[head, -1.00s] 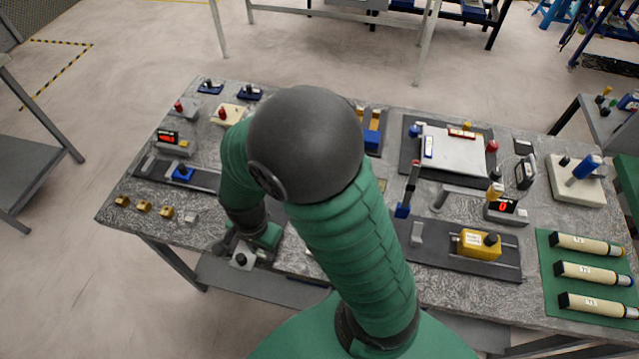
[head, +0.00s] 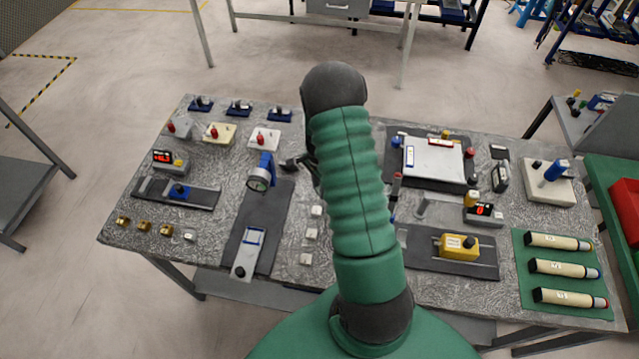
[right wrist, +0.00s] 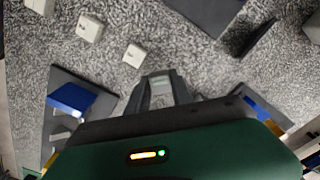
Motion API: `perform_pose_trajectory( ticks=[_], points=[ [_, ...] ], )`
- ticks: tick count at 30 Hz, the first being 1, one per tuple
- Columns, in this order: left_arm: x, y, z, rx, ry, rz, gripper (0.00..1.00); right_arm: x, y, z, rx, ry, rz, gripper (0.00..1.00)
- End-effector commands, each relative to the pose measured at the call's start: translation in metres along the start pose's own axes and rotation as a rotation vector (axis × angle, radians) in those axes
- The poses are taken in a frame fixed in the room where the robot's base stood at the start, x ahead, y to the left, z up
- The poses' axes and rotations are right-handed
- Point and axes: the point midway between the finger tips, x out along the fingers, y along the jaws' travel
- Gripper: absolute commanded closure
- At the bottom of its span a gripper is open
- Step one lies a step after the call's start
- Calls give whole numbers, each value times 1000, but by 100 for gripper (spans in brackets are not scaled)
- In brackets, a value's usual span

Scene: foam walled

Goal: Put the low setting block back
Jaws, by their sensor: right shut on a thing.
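My right gripper (head: 290,163) reaches to the back middle of the table in the head view, partly hidden behind my arm. In the right wrist view the gripper (right wrist: 160,80) is shut on a light grey block (right wrist: 160,92), held between its dark fingers; I cannot read a mark on it. Three small whitish blocks stand apart in a row on the table: a back one (head: 316,210), a middle one (head: 311,233) and a front one (head: 306,258). Whitish blocks also show at the upper left of the wrist view (right wrist: 134,54). My left gripper is not in view.
A blue dial gauge stand (head: 262,178) rises on a dark mat left of my gripper. A silver slide with a black knob (head: 243,268) lies at the mat's front. A yellow block fixture (head: 458,246) and a white plate (head: 432,160) stand right of my arm.

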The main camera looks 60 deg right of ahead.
Motion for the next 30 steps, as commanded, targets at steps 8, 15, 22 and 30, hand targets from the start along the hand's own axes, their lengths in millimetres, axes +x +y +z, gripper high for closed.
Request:
perform_pose_trajectory(
  ticks=[8, 15, 22, 30],
  points=[
    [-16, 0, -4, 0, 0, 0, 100, 18, -23, -14, 0, -2, 4, 100],
    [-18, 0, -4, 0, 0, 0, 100, 37, -24, -14, -2, 2, -1, 100],
    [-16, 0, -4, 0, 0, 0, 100, 40, -24, -14, -1, 1, -1, 69],
    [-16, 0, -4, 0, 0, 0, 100, 40, -25, -15, -1, 1, 0, 52]
  ],
)
